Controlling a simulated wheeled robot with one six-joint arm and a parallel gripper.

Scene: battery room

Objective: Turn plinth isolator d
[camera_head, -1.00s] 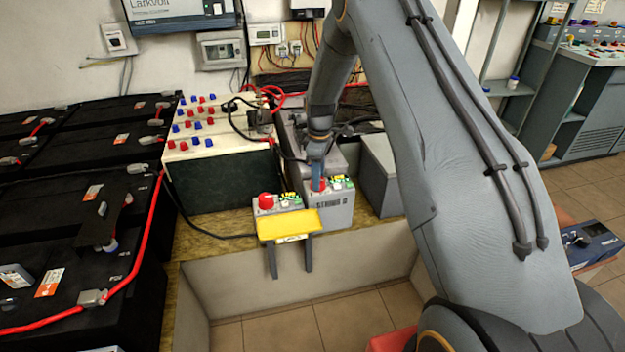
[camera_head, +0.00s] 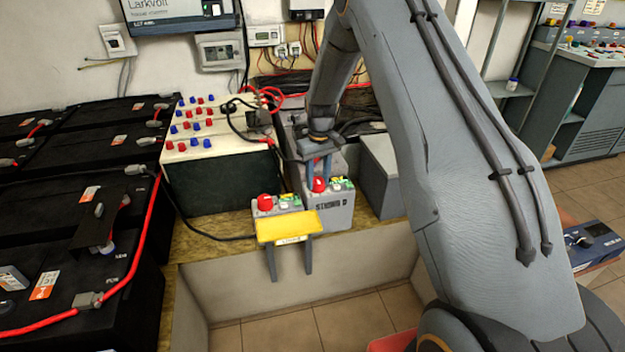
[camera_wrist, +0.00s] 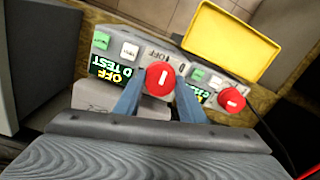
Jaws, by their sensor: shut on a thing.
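Plinth isolator d is a red round knob (camera_head: 319,185) on top of a grey box (camera_head: 331,209) marked STRING D in the head view. In the wrist view the knob (camera_wrist: 159,80) shows a short white mark running nearly up and down the picture. My gripper (camera_head: 320,170) reaches down from above, with its blue fingers on either side of the knob. It is shut on the knob. A lit panel beside the knob in the wrist view reads OFF and TEST in part (camera_wrist: 112,68).
A second red knob (camera_head: 265,202) stands on a neighbouring box to the left. A yellow plate (camera_head: 290,222) projects in front of it. A cream-topped unit with several terminals (camera_head: 217,147) and black batteries (camera_head: 60,240) stand left, with cables nearby. A grey box (camera_head: 378,170) stands right.

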